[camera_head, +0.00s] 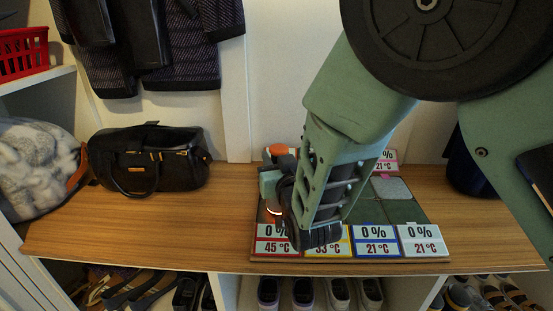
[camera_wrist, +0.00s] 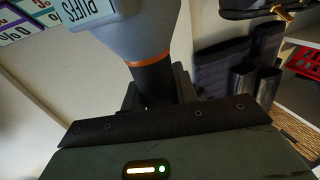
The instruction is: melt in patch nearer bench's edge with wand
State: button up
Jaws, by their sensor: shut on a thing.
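My gripper (camera_head: 284,192) is shut on the wand, low over the left side of a board (camera_head: 405,211) on the bench. The wand (camera_wrist: 150,28) is grey with an orange ring and a dark grip between my fingers (camera_wrist: 158,95) in the wrist view. An orange glow shows by its lower end in the head view. The board has dark green squares and a pale patch (camera_head: 390,187) at the back right. Front cards read 0 %: red-edged 45 °C (camera_head: 272,240), yellow-edged about 33 °C (camera_head: 328,247), then two at 21 °C (camera_head: 376,241). My arm hides the middle; I cannot make out the patches beneath.
A black bag (camera_head: 150,160) and a stuffed clear sack (camera_head: 40,165) stand left on the wooden bench (camera_head: 190,225). A dark blue container (camera_head: 463,170) stands right of the board. Coats hang behind; shoes fill cubbies below. The bench between bag and board is clear.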

jog(key=shift+r+p, duration=2.6)
jog(key=shift+r, duration=0.9)
